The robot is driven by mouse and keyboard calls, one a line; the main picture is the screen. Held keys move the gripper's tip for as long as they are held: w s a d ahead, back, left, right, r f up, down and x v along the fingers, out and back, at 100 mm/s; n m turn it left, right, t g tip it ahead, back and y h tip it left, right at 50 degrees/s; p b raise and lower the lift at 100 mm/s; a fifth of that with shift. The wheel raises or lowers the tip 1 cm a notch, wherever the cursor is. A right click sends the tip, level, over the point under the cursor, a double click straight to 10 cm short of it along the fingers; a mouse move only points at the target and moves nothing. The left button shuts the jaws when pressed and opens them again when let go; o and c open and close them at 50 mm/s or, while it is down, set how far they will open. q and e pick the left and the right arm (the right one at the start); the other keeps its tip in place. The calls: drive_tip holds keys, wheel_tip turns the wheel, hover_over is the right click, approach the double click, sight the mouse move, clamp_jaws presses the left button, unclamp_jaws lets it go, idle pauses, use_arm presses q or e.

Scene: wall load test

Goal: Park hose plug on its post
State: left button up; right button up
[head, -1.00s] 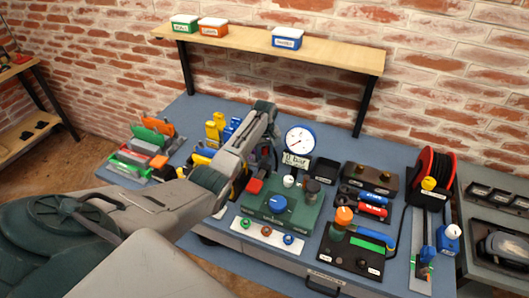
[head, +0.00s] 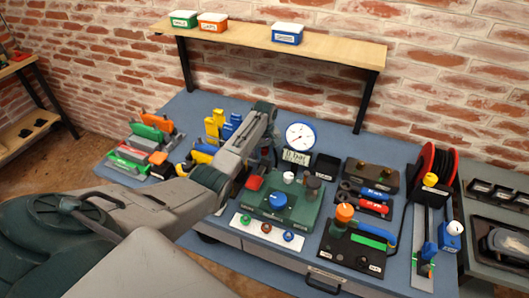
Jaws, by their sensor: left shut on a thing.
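My left gripper (head: 268,153) comes down beside the green valve block, left of the gauge. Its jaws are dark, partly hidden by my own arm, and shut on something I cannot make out. The hose plug is not clearly identifiable. The green block (head: 283,214) carries a blue knob (head: 278,201), a white knob and a dark cylinder. A red part (head: 254,183) shows just below the gripper. My right gripper is not in view.
A round gauge (head: 300,136) and small display (head: 297,157) stand behind the green block. A black-based unit with an orange knob (head: 344,212) and a red reel (head: 434,168) stand right. A wooden shelf (head: 345,53) spans above. Colourful racks (head: 140,150) fill the left.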

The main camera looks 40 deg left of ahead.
sight(264, 148)
use_arm(q)
drive_tip(key=shift+f, duration=0.25)
drive_tip(key=o, duration=1.5)
drive_tip(key=shift+r, duration=0.15)
wheel_tip(264, 148, up, 6)
drive_tip(key=p, duration=0.6)
drive_tip(key=shift+f, duration=0.2)
drive_tip(key=shift+r, duration=1.1)
